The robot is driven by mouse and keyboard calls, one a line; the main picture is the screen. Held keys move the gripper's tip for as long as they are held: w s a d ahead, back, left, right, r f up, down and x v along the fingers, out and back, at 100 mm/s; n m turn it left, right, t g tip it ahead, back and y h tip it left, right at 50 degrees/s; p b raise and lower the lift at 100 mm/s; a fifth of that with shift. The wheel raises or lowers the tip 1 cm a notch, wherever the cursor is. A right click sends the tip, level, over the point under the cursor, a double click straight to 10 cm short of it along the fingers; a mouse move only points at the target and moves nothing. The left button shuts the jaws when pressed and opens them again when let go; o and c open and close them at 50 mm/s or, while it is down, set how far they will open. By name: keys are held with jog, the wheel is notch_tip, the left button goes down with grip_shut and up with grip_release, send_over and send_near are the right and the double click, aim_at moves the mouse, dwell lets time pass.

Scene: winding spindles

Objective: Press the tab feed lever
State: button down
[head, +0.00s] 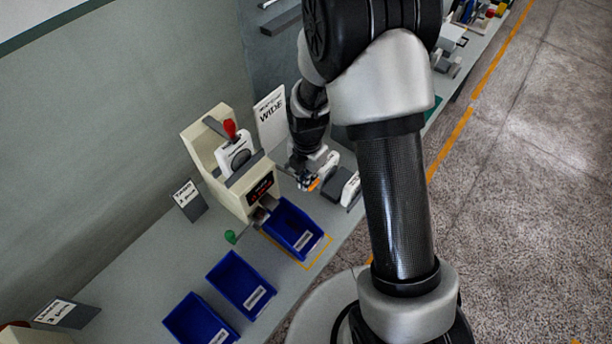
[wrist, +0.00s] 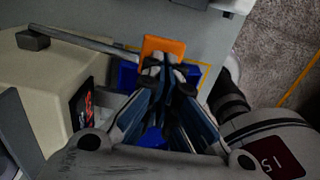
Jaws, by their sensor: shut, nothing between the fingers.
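A cream machine (head: 208,150) stands on the bench, with a red-lettered dark display (head: 260,189) on its front. In the wrist view, a grey lever rod (wrist: 85,42) runs out from a dark block beside the machine to an orange pad (wrist: 163,46). The orange pad also shows in the head view (head: 314,185). My gripper (wrist: 168,68) is shut and empty, its fingertips right at the pad's near edge. I cannot tell whether they touch it. In the head view my gripper (head: 304,179) is partly hidden. A red-knobbed lever (head: 229,128) sits higher on the machine.
A blue bin (head: 292,228) sits below the machine's chute inside a yellow outline. Two more blue bins (head: 241,283) (head: 199,322) stand to the front left. A white "WIDE" sign (head: 271,119) stands behind, and a green knob (head: 230,237) is beside the bin.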

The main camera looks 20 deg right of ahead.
aim_at(310, 188)
jog(key=f, duration=0.1)
jog(key=f+b, duration=0.1)
jog(key=s+f+b, duration=0.1)
jog(key=f, duration=0.1)
jog(key=shift+d, duration=0.35)
jog(key=shift+w+r, duration=0.1)
jog(key=shift+r, duration=0.25)
jog(key=shift+r+p, duration=0.65)
jog(key=shift+p, duration=0.05)
